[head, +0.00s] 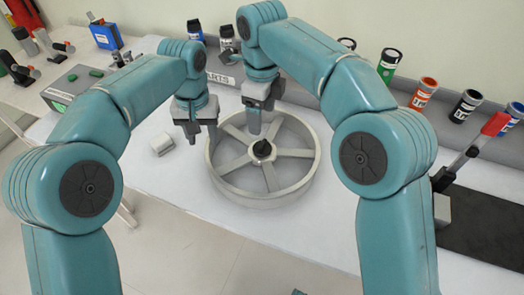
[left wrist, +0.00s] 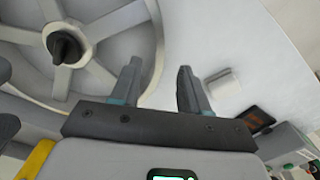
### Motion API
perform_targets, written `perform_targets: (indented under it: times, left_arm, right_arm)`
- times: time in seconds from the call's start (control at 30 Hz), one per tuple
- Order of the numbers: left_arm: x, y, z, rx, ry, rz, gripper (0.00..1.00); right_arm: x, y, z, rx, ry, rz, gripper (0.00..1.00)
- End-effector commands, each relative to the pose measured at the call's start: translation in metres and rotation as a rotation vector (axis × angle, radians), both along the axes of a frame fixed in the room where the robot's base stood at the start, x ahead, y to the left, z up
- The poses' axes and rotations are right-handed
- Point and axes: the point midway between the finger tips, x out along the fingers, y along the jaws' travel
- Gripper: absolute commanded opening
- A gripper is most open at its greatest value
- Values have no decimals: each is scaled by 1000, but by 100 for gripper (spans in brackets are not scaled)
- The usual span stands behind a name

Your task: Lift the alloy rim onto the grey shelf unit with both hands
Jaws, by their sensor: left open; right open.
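The alloy rim (head: 264,199) lies flat on the white tabletop, a pale spoked wheel with a dark cap (head: 262,149) at its hub. It fills the left of the left wrist view (left wrist: 115,20). My left gripper (head: 199,138) is open and empty at the rim's left edge; in the left wrist view its fingers (left wrist: 158,85) are spread, one overlapping the rim in the picture, the other over the table. My right gripper (head: 262,122) is open at the rim's far side, its fingers overlapping the rim in the picture. I cannot pick out the grey shelf unit for certain.
A small white block (head: 162,144) lies left of the rim. A grey ledge with bottles (head: 423,92) and a PARTS label runs along the back. A black mat (head: 490,215) with a red-handled clamp (head: 494,124) is at right.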

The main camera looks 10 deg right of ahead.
Motion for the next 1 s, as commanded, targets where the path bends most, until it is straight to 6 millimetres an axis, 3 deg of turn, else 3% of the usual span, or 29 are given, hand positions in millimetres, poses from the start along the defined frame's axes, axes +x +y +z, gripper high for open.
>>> perform_targets:
  times: [0.2,0.4,0.6,0.9,1.0]
  left_arm:
    - [-1,0,-44,2,4,0,45]
    - [-1,0,-74,0,3,0,45]
    - [0,0,-87,0,0,0,45]
    - [0,0,-88,0,0,0,45]
    - [0,0,-88,0,0,0,13]
  right_arm:
    - [-1,-1,-44,-1,4,0,74]
    - [-1,-1,-74,-1,2,0,74]
    - [0,-1,-86,0,0,0,74]
    - [0,-1,-88,0,0,0,74]
    - [-1,0,-88,0,0,0,42]
